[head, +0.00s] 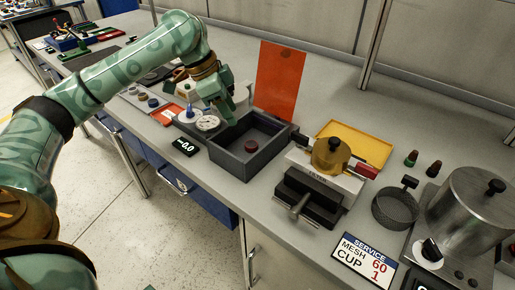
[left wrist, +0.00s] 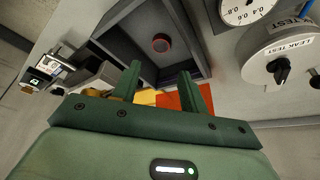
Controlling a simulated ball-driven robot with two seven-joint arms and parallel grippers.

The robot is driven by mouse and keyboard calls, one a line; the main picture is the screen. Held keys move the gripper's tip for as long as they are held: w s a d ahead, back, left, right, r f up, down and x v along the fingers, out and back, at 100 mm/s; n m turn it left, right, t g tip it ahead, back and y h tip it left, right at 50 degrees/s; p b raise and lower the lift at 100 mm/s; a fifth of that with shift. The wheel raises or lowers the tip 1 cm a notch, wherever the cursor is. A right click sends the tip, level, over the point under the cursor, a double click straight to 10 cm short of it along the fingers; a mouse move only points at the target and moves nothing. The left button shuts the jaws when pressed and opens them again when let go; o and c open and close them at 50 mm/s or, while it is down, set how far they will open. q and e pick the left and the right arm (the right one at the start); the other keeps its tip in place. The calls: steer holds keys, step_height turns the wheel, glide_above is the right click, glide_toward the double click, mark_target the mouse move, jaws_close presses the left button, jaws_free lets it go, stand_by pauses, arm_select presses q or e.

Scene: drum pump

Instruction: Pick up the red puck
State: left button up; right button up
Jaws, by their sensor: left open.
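The red puck (head: 251,146) lies on the floor of a dark grey open box (head: 229,161) on the bench. It also shows in the left wrist view (left wrist: 161,43) as a small dark red disc inside the box. My left gripper (head: 233,117) is open and empty, above the box's far left part and apart from the puck. In the left wrist view its two green fingers (left wrist: 159,85) are spread, with the puck beyond them. My right gripper is in neither view.
An orange-red panel (head: 279,82) stands behind the box. A vise (head: 310,195) with a brass part (head: 331,156) is to its right. A round dial (head: 207,123) is left of it. A mesh cup (head: 395,207) and a steel pot (head: 468,211) stand further right.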

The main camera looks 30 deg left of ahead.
arm_select(q)
steer(key=b, duration=0.2)
glide_above(250, 144)
steer(key=s+a, duration=0.2)
steer(key=f, duration=0.5)
steer(key=shift+w+a+f, duration=0.1)
steer(key=shift+w+f, duration=0.15)
steer(key=shift+f, duration=0.05)
steer(key=b+x, duration=0.5)
steer(key=shift+f, duration=0.3)
steer(key=shift+w, duration=0.1)
steer(key=shift+r, duration=0.2)
steer(key=c, duration=0.7)
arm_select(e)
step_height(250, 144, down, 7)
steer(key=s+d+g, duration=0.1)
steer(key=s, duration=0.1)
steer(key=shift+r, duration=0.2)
